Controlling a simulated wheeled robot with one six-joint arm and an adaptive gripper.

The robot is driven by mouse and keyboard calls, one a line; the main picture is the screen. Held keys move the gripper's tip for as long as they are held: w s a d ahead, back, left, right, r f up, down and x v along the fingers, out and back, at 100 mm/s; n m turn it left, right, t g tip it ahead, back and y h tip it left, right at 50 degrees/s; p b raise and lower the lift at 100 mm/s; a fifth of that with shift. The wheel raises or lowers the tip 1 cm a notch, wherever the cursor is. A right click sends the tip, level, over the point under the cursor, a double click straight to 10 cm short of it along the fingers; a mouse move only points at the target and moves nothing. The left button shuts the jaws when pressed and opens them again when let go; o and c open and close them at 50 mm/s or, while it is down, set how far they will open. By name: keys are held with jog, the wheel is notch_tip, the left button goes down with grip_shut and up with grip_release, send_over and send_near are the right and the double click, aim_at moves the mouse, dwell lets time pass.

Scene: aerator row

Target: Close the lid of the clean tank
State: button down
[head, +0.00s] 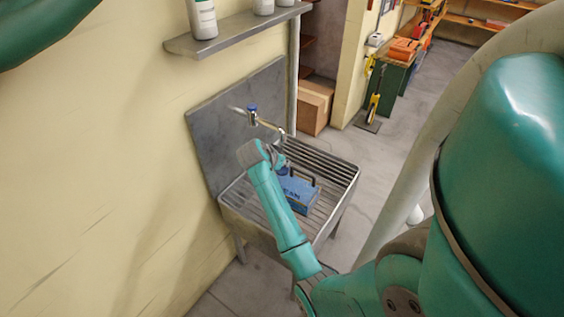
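A blue tank (299,194) stands on the slatted sink. The letters "EAN" show on it, and the start of the word is covered by my arm. A dark handle shape rises at its top. I cannot tell from this view whether its lid is open or shut. My gripper (279,160) is at the tank's far left, close to it and just below the tap. It is small and partly hidden by my wrist, so its fingers and any contact with the tank are unclear.
The metal sink (335,168) has a grey backsplash (215,135) and a tap (268,124) close to my wrist. A shelf (235,33) with white bottles hangs above. A cardboard box (313,106) stands behind. Open floor (395,160) lies right of the sink.

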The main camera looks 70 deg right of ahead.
jog(key=c, duration=1.1)
grip_release()
jog(key=shift+a, duration=0.1)
